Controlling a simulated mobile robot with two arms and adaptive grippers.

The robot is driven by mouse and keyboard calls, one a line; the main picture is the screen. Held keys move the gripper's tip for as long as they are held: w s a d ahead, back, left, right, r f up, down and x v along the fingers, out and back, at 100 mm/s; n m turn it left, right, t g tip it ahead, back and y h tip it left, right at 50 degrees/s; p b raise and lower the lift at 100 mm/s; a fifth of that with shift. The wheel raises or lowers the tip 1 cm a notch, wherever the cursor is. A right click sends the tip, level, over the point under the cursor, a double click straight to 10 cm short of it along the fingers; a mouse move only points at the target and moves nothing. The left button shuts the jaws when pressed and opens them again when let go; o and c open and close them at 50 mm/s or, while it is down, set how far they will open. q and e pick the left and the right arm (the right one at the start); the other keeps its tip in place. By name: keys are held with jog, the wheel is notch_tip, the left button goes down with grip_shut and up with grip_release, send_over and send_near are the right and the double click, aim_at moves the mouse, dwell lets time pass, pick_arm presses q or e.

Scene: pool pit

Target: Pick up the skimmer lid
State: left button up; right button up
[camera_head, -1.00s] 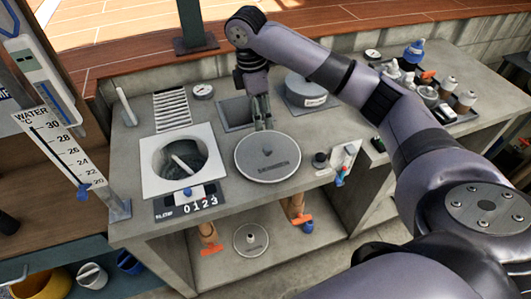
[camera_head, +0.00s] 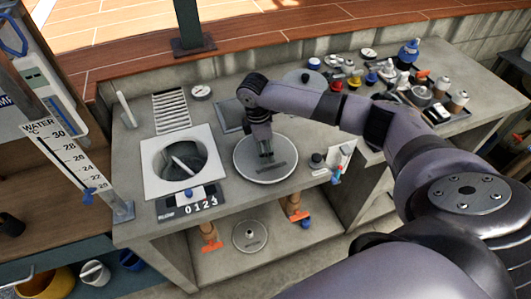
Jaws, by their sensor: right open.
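The skimmer lid, a round light grey disc (camera_head: 284,172), lies flat on the concrete counter, right of a white square plate with a round opening (camera_head: 153,180). My right gripper (camera_head: 267,157) points down over the middle of the lid. It is open, and its fingers hide the lid's small central knob. I cannot tell whether the fingertips touch the lid. My left gripper is not in view.
A dark round-capped post (camera_head: 316,160) and a small white card stand right of the lid. A 0123 number plate (camera_head: 187,205) is at the front edge.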

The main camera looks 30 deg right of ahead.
jog(key=shift+c, duration=0.5)
grip_shut()
